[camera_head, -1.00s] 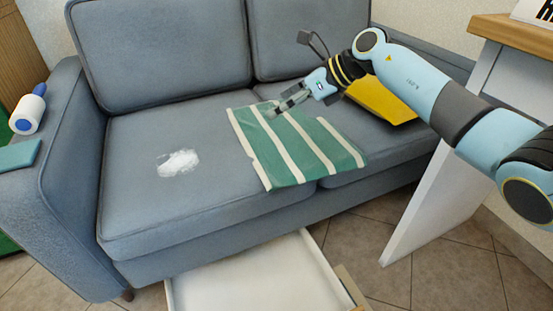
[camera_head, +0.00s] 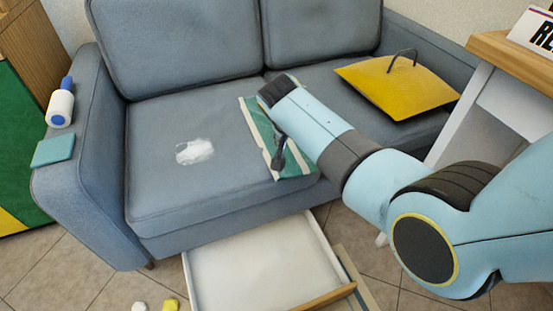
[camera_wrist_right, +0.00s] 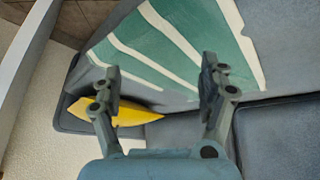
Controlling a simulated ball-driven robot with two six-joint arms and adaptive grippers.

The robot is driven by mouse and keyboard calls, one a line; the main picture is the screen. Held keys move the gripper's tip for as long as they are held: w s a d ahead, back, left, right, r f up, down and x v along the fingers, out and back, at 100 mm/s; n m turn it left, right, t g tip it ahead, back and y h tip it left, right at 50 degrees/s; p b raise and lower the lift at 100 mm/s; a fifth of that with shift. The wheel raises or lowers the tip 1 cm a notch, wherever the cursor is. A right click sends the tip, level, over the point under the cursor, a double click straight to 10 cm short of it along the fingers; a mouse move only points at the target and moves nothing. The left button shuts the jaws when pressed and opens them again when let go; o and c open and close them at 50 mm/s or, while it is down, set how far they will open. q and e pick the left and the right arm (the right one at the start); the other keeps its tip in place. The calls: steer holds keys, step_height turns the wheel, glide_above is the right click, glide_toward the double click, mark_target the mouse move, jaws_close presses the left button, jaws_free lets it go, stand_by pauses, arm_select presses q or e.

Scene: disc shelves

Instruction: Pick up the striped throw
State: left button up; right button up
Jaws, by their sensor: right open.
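The green-and-cream striped throw (camera_head: 262,122) lies flat on the sofa seat around the middle front. My right arm covers much of it in the head view. In the right wrist view the throw (camera_wrist_right: 160,50) spreads out beyond the jaws, with its stripes slanting. My right gripper (camera_wrist_right: 160,78) is open and empty, its two fingers apart over the near part of the throw. I cannot tell if the fingertips touch the cloth. In the head view only a dark bit of a finger shows below the arm. My left gripper is in neither view.
The grey sofa (camera_head: 150,205) has a white patch (camera_head: 194,151) on its left seat. A yellow flat item with a dark loop (camera_head: 400,88) lies on the right seat. A white bottle (camera_head: 61,108) and a teal item (camera_head: 53,150) are on the armrest. An open-topped white tray (camera_head: 215,275) sits in front.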

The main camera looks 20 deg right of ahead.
steer(key=s+a+y, duration=0.1)
steer(key=a, duration=0.4)
steer(key=b, duration=0.4)
glide_above(275, 174)
steer(key=s+a, duration=0.1)
steer(key=s, duration=0.1)
step_height(275, 174, down, 4)
steer(key=f+b, duration=0.1)
steer(key=w+f+b, duration=0.2)
steer(key=shift+d+g+y, duration=0.3)
steer(key=shift+d+y, duration=0.1)
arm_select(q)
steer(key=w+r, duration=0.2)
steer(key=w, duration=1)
arm_select(e)
steer(key=shift+d+f, duration=0.1)
steer(key=shift+f, duration=0.2)
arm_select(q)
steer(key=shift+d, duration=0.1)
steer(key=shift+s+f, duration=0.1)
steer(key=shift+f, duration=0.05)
arm_select(e)
steer(key=shift+f, duration=0.1)
